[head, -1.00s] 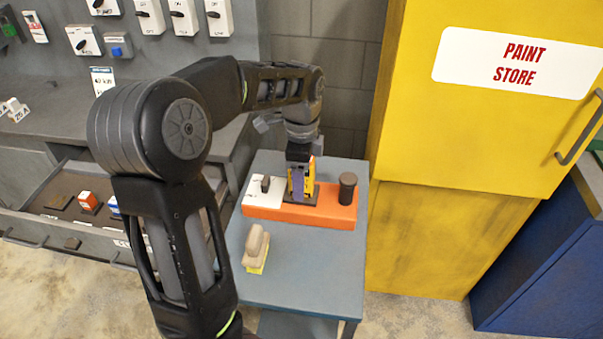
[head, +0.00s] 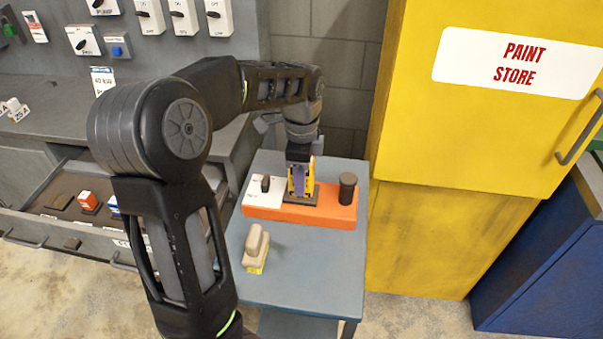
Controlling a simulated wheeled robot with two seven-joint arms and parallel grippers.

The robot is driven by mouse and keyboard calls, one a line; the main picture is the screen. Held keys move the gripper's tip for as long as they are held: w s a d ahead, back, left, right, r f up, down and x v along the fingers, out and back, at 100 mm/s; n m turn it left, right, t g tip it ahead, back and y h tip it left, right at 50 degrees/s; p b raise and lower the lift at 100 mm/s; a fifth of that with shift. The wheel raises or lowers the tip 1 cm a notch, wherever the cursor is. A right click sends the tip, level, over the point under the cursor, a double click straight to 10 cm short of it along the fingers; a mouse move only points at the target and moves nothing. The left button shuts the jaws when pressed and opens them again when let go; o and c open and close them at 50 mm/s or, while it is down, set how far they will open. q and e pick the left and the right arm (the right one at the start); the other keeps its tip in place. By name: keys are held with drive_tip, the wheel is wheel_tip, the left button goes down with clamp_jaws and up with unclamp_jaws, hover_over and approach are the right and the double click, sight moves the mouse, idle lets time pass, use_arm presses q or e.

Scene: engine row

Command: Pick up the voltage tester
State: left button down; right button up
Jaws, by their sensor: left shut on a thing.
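The voltage tester (head: 299,182) is a yellow upright piece with a purple-blue face. It stands at the dark middle part of an orange base (head: 325,214) on a small grey-blue table (head: 290,270). My left gripper (head: 300,165) comes down on it from above and is shut on its upper part. The gripper's fingers are small and partly hidden by the tester. I cannot tell whether the tester's foot is clear of the base. My right gripper is not in view.
The orange base also carries a white plate (head: 262,188) with a dark knob and a black cylinder (head: 347,188). A beige-handled block (head: 256,245) lies in front. A yellow cabinet (head: 450,130) stands close on the right. An open drawer (head: 60,205) is at left.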

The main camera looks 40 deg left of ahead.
use_arm(q)
drive_tip(key=shift+r, duration=0.1)
wheel_tip(320, 180, up, 10)
drive_tip(key=shift+f, duration=0.1)
idle(0.4)
idle(0.5)
